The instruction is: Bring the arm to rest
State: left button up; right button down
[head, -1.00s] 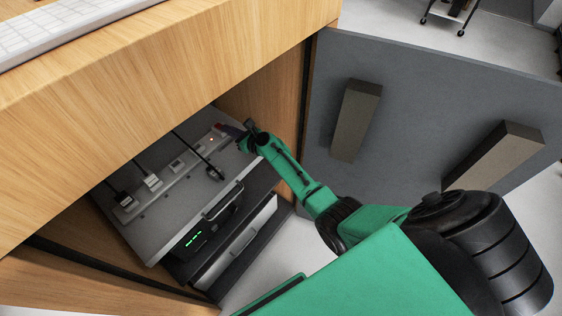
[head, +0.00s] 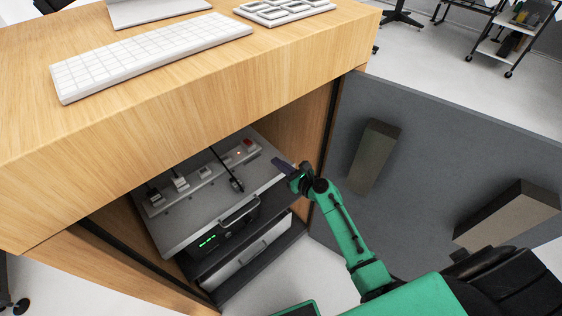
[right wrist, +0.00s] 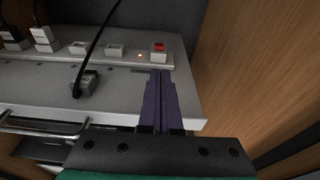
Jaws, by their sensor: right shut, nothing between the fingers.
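My right arm is green and black and reaches from the lower right into the open cabinet in the head view. My right gripper (head: 281,163) is at the right front edge of the cabinet's grey shelf (head: 190,232). Its purple fingers are shut with nothing between them, as the right wrist view also shows (right wrist: 160,85). The fingers point at a power strip (right wrist: 112,56) with a red switch (right wrist: 158,47) and a small lit red light at its right end. In the wrist view the fingertips appear just below the switch; contact cannot be told. My left gripper is out of view.
The wooden desk top (head: 200,85) with a keyboard (head: 150,55) overhangs the cabinet. An open grey door (head: 420,150) with two block-shaped pieces stands right of my arm. A black device (head: 225,235) with green lights sits under the shelf. A loose black plug (right wrist: 84,84) lies on the shelf.

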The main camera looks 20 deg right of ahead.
jog(key=shift+s+d, duration=0.1)
jog(key=shift+s, duration=0.15)
